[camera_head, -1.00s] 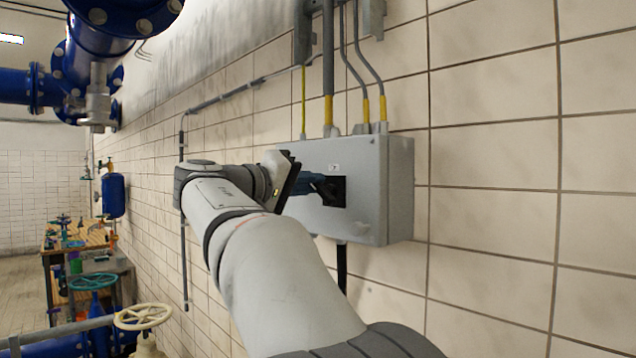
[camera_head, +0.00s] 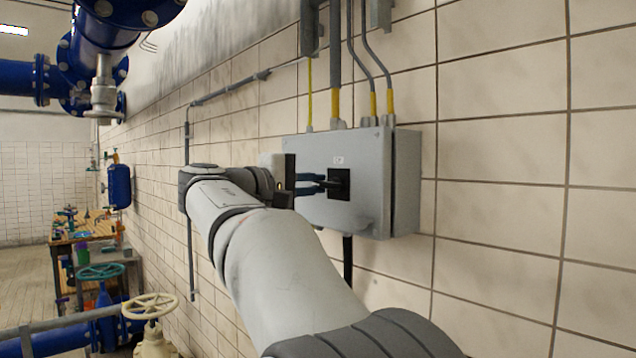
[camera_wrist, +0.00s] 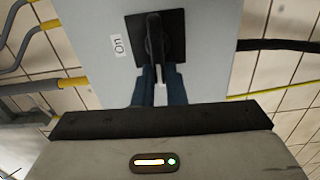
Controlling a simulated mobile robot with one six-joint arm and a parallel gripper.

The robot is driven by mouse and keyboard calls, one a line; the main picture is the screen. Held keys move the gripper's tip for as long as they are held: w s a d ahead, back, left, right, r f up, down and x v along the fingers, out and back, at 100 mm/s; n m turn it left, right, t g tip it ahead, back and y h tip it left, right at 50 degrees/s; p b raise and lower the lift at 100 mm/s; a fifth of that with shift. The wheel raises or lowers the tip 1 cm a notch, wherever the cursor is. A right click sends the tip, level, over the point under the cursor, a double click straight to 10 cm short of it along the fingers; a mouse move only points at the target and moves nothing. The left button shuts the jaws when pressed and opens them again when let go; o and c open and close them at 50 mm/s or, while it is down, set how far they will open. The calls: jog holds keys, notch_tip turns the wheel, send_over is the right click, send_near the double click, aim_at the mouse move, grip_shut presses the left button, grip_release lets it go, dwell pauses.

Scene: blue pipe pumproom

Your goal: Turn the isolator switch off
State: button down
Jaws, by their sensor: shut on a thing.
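The isolator switch is a black square plate with a black handle (camera_head: 338,184) on the front of a grey box (camera_head: 365,215) on the tiled wall. In the wrist view the handle (camera_wrist: 155,38) stands lengthwise in the picture, in line with my fingers. A small white label (camera_wrist: 118,47) beside it seems to read "On". My gripper (camera_head: 324,183) reaches the switch from the left with its blue fingers level. In the wrist view the gripper (camera_wrist: 160,72) is shut on the handle's near end, one finger on each side. The fingers partly hide that end.
Conduits (camera_head: 334,60) with yellow ends enter the top of the box, and a black cable (camera_head: 348,262) leaves below. Blue pipes (camera_head: 120,20), a cream handwheel (camera_head: 150,306) and a workbench (camera_head: 85,235) are at the left. The wall right of the box is clear.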

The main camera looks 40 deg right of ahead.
jog(key=shift+f, duration=0.1)
jog(key=c, duration=1.5)
grip_release()
jog(key=a, duration=0.2)
jog(key=a+b, duration=0.1)
jog(key=a, duration=0.2)
jog(key=a+b, duration=0.1)
jog(key=a, duration=0.1)
jog(key=shift+s+a, duration=0.3)
jog(key=shift+a, duration=0.05)
